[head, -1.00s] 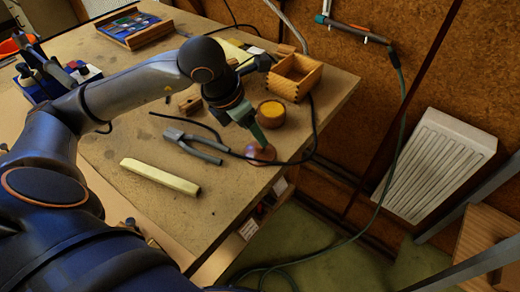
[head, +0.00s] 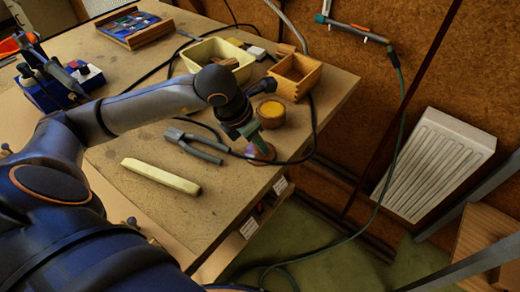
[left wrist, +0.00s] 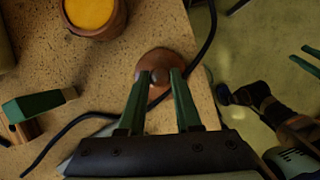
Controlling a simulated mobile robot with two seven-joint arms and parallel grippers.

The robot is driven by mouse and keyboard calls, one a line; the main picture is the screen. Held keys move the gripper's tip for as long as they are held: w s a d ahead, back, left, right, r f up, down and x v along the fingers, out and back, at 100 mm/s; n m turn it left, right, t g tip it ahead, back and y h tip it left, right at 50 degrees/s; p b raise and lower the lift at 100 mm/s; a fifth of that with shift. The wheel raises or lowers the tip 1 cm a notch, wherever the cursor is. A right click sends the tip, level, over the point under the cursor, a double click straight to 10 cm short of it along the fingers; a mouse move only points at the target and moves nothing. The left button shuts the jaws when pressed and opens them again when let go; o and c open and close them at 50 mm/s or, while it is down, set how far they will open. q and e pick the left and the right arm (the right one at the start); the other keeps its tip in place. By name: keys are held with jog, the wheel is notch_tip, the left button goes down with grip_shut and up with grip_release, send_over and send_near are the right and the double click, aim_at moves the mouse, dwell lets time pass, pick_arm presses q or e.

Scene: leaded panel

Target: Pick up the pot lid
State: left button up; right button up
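The pot lid (head: 268,155) is a round, reddish-brown disc with a small knob, lying on the workbench near its right edge. My left gripper (head: 256,143) points down at it and partly hides it in the head view. In the left wrist view, the lid (left wrist: 163,56) lies under the fingertips of my left gripper (left wrist: 160,73). The fingers stand apart on either side of the knob, with the lid on the bench. Beside the lid is a round brown pot (head: 271,113) with yellow contents. Green fingers of my right gripper (left wrist: 307,58) show apart at the right edge of the wrist view.
A wooden box (head: 295,78) and a cream tub (head: 215,53) stand behind. A dark cable (head: 314,118) runs past the lid. The bench edge is close on the right.

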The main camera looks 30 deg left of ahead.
pick_arm(q)
grip_shut()
jog(key=shift+r, duration=0.15)
